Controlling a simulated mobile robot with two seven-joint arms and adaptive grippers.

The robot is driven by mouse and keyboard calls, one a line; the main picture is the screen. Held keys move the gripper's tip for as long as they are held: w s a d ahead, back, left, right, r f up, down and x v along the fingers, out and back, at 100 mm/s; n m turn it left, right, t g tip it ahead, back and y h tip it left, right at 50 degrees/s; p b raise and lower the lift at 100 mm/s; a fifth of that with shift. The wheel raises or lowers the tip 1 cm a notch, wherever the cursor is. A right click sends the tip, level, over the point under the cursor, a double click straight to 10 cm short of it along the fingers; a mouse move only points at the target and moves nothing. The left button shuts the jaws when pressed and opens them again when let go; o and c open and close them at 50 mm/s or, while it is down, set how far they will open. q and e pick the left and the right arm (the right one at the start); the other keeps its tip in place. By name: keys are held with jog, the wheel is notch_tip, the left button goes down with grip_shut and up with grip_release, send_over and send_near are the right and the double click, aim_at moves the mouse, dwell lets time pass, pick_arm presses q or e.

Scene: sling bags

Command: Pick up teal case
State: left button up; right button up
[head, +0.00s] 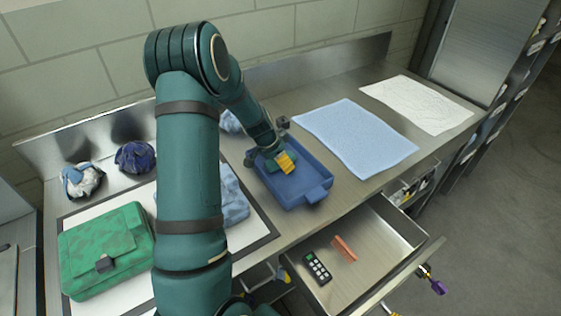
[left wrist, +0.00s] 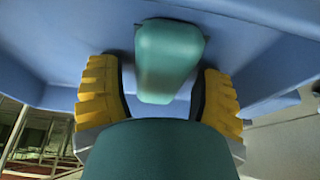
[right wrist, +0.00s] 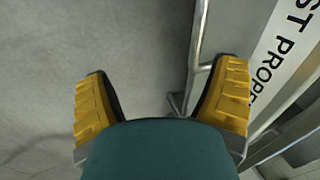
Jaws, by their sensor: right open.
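The teal case (left wrist: 170,58) is a small rounded block that shows in the left wrist view against the blue tray. My left gripper (head: 286,162) is low inside the blue tray (head: 318,194) in the head view. In the left wrist view its open yellow fingers (left wrist: 160,92) stand on either side of the teal case, with narrow gaps visible. In the head view the case is not clearly seen behind my gripper and arm. My right gripper (right wrist: 162,100) is open and empty above the grey floor, and it is outside the head view.
A green bag (head: 105,250) lies on a white mat at left. Crumpled cloths (head: 135,156) sit behind it. Right of the tray are a blue cloth (head: 356,138) and a white cloth (head: 418,104). An open drawer (head: 375,245) juts out in front. My right gripper is beside a metal rail (right wrist: 197,55).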

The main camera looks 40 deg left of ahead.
pick_arm(q)
jog(key=c, duration=0.8)
